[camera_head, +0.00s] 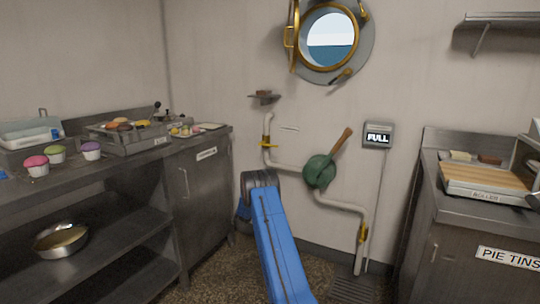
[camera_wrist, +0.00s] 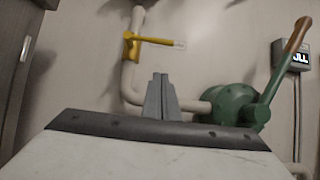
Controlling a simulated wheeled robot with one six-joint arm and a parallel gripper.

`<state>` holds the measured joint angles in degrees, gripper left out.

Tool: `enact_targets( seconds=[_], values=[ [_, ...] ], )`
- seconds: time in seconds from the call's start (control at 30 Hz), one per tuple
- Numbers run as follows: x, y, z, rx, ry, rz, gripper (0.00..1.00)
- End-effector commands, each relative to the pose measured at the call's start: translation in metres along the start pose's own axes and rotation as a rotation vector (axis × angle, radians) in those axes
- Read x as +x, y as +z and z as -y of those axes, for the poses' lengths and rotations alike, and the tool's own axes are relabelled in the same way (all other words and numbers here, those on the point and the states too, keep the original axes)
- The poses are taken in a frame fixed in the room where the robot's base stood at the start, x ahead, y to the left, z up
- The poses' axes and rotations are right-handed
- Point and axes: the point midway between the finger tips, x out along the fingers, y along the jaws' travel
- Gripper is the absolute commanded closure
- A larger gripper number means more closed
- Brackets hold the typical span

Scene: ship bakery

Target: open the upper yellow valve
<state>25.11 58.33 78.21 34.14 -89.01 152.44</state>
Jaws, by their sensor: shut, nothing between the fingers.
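The upper yellow valve (camera_head: 267,142) is on the vertical upper part of a pale wall pipe (camera_head: 284,164). In the wrist view the upper yellow valve (camera_wrist: 130,42) has a lever pointing right, crosswise to the pipe; a pale piece shows at its right end. My gripper's grey fingers (camera_wrist: 161,88) are together and empty, below and right of the valve, apart from it in the picture. In the head view my blue arm reaches toward the wall below the valve; the fingertips are hidden there. A lower yellow valve (camera_head: 363,233) is on the pipe's descending part.
A green pump (camera_head: 319,171) with a wooden handle (camera_head: 342,141) is right of the upper valve. A "FULL" display (camera_head: 378,136) hangs further right. A small shelf (camera_head: 264,97) is above the pipe. Steel counters (camera_head: 205,195) stand left and right, with floor between them.

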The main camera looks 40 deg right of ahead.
Motion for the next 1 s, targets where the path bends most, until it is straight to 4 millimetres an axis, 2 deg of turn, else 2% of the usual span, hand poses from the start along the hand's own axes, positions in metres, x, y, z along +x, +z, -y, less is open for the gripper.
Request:
enact_targets(
  seconds=[0.23,0.37,0.57,0.93,1.0],
  values=[
    [0.001,0.0,0.0,-0.001,0.001,-0.001,1.0],
    [0.008,0.0,0.0,0.0,-0.001,0.0,1.0],
    [0.036,0.0,0.0,0.0,-0.001,-0.001,1.0],
    [0.101,0.0,0.0,-0.001,0.0,0.0,1.0],
    [0.109,0.009,0.0,0.0,0.0,0.001,1.0]
  ],
)
